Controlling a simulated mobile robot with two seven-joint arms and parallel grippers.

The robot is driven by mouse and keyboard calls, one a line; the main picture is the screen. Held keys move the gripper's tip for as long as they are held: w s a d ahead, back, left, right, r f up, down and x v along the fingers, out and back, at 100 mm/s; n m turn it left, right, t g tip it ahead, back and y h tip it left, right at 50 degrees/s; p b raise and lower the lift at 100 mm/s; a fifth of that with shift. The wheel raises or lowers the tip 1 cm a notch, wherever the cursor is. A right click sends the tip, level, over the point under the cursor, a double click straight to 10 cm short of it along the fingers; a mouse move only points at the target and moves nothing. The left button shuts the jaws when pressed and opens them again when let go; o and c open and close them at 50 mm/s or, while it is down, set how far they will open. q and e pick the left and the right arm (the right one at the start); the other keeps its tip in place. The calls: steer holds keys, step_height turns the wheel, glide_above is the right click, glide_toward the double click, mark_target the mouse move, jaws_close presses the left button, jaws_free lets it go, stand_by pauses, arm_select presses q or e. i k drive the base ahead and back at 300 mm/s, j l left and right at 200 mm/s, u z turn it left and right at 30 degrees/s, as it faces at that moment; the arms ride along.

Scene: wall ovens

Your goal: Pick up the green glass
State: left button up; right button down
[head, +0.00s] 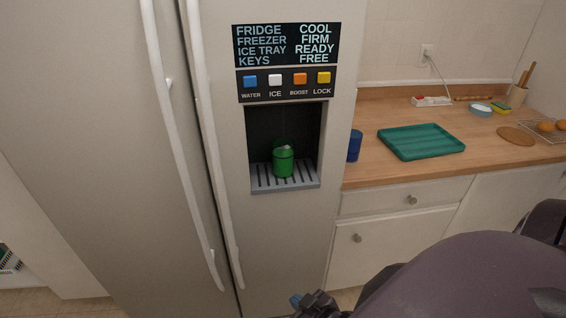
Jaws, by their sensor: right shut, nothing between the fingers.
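The green glass (284,162) stands upright on the slatted drip tray (263,181) inside the fridge's dispenser recess. Something pale shows at its rim; I cannot tell what it is. My right gripper (312,302) is at the bottom edge of the head view, well below the glass and apart from it. It is shut and empty, and partly cut off by the frame. My left gripper is not in the view.
The fridge (100,130) has two long vertical handles left of the dispenser. Buttons (275,80) and a display (287,44) sit above the recess. On the counter (365,173) to the right stand a blue cup (355,146) and a teal tray (420,142).

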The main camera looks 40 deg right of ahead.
mark_target(282, 160)
steer(key=z, duration=1.25)
